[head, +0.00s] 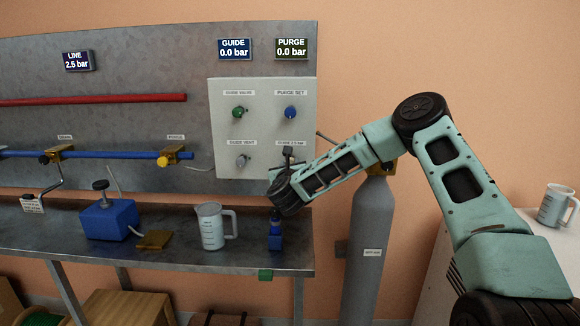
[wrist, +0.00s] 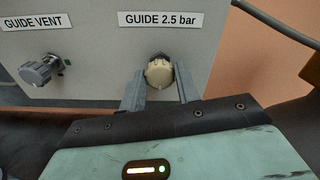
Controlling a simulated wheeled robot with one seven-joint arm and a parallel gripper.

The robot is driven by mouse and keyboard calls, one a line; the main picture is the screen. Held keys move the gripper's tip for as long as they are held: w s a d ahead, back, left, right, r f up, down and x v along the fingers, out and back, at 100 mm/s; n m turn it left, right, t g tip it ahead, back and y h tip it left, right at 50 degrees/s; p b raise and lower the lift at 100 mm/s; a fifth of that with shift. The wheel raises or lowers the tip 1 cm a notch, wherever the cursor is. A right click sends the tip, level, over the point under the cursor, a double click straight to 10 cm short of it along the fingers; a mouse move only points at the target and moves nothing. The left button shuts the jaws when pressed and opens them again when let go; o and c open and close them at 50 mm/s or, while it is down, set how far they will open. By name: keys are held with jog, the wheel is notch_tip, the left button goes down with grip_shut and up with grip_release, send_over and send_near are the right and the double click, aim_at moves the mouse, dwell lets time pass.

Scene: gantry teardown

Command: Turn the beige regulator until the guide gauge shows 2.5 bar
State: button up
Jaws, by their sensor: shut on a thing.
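The beige regulator (wrist: 159,72) is a round ridged knob under the label "GUIDE 2.5 bar" on the grey panel. My gripper (wrist: 160,78) has one finger on each side of it and is shut on it in the wrist view. In the head view my gripper (head: 287,155) is at the panel's lower right, and my wrist hides the knob. The guide gauge (head: 233,49) is a blue display at the top that reads 0.0 bar.
A grey guide vent knob (wrist: 40,70) is left of the regulator. Green guide valve (head: 238,112) and blue purge set (head: 290,112) knobs are above. The purge gauge (head: 291,48) reads 0.0 bar; the line gauge (head: 77,60) reads 2.5 bar. A grey cylinder (head: 371,240) stands right of the bench.

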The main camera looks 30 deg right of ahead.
jog(key=shift+a+f+n+b, duration=0.1)
jog(key=shift+n+b, duration=4.1)
jog(key=shift+n, duration=6.8)
jog(key=o, duration=1)
